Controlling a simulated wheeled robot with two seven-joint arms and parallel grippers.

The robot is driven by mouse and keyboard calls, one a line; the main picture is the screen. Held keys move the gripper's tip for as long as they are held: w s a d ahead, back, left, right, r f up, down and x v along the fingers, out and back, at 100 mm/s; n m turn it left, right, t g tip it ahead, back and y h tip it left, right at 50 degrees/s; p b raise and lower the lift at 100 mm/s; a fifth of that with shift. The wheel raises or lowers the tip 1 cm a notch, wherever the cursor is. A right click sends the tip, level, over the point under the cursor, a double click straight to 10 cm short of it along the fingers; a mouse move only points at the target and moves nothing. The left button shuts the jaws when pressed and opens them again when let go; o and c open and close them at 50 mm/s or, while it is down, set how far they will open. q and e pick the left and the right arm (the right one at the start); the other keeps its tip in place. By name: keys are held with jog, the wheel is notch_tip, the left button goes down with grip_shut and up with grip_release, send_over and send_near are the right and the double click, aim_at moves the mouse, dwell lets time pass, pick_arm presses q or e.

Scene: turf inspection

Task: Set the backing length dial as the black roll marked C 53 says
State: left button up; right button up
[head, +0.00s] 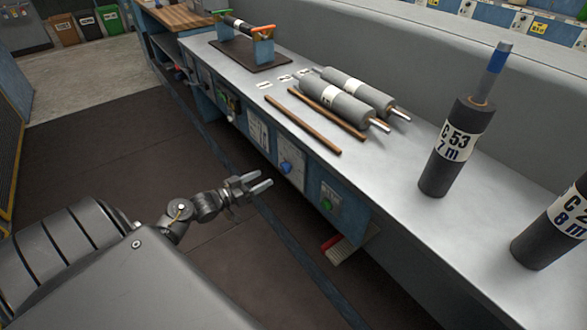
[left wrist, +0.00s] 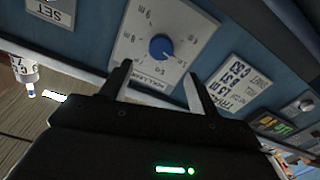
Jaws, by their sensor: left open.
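The black roll marked C 53 (head: 457,145) stands upright on the bench; its white label also reads 7 m. The dial has a blue knob (head: 286,168) on a pale plate on the bench's front panel. In the left wrist view the knob (left wrist: 162,47) sits inside a ring of metre marks, 9 m among them; I cannot tell surely which mark it points at. My left gripper (head: 264,181) is open and empty, in front of the panel near the dial. Its fingers (left wrist: 156,74) show below the knob, apart from it. My right gripper is not in view.
Another black roll marked 8 m (head: 552,230) stands at the right. Grey rolls (head: 345,103) and brown rods (head: 315,125) lie on the bench (head: 390,190). A green knob (head: 327,204) is right of the dial. A printed card (left wrist: 237,82) is beside the dial. Open floor lies left.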

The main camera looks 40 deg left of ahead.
aim_at(282, 169)
pick_arm(q)
jog(key=x, duration=0.9)
jog(key=shift+w+d+b, duration=0.1)
jog(key=shift+w+b, duration=0.25)
jog(key=shift+b, duration=0.05)
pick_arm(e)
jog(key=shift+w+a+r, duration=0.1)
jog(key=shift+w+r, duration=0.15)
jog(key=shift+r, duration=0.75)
pick_arm(q)
jog(key=shift+f, duration=0.1)
jog(key=c, duration=1)
